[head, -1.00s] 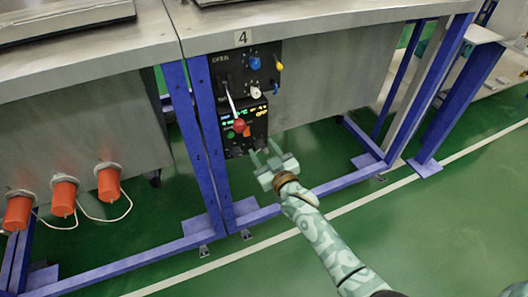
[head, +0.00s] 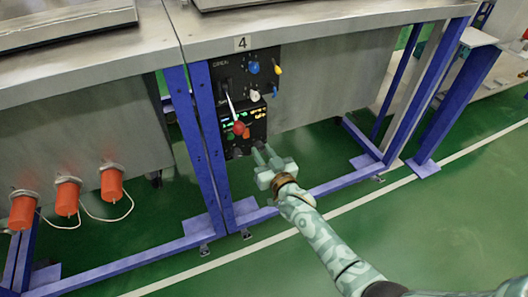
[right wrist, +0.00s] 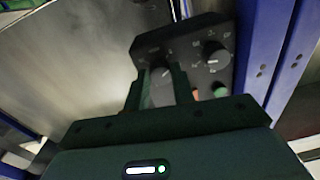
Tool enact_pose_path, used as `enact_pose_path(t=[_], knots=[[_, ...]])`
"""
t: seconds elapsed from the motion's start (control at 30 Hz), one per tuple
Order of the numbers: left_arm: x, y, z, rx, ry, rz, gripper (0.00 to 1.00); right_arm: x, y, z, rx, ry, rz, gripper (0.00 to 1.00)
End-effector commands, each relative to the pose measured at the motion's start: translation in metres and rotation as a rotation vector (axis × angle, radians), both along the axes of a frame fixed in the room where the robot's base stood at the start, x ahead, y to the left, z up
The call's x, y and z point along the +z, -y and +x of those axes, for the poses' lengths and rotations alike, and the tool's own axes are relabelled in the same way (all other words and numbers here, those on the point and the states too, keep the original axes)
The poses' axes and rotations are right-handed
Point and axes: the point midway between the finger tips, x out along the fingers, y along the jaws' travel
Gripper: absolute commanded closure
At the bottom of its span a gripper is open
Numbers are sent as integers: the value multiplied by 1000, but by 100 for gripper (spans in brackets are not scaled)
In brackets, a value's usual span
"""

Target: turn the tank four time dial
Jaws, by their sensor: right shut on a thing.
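The tank four control panel (head: 243,95) hangs under the plate marked 4. At its lower part my right gripper (head: 264,153) is shut, its fingers reaching the panel face. In the right wrist view, my right gripper's fingers (right wrist: 157,90) stand on either side of a dark round dial (right wrist: 163,74) with a white pointer mark and hold it. A second dark dial (right wrist: 213,57) with marks around it sits beside it, clear of the fingers. The dials' labels are too small and blurred to read. My left gripper is not in view.
A red knob (head: 239,127) and a lit display sit just above the dials. Higher are blue (head: 253,67), yellow (head: 277,70) and white (head: 255,95) knobs. A blue leg (head: 205,150) stands left of the panel. Orange caps (head: 67,195) hang further left.

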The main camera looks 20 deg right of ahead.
Motion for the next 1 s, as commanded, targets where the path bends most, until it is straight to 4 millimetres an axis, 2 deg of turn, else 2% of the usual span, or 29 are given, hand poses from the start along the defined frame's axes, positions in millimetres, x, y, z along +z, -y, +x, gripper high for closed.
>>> enact_pose_path(t=[0.2,0.43,0.73,1.0], knots=[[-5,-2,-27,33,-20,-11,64,1,-1,0,1,-7,203,98],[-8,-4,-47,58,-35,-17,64,0,-1,0,1,-16,421,98],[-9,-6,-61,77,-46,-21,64,-1,-2,0,-1,-27,707,98],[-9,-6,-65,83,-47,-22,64,-1,-2,-1,0,-35,962,98]])
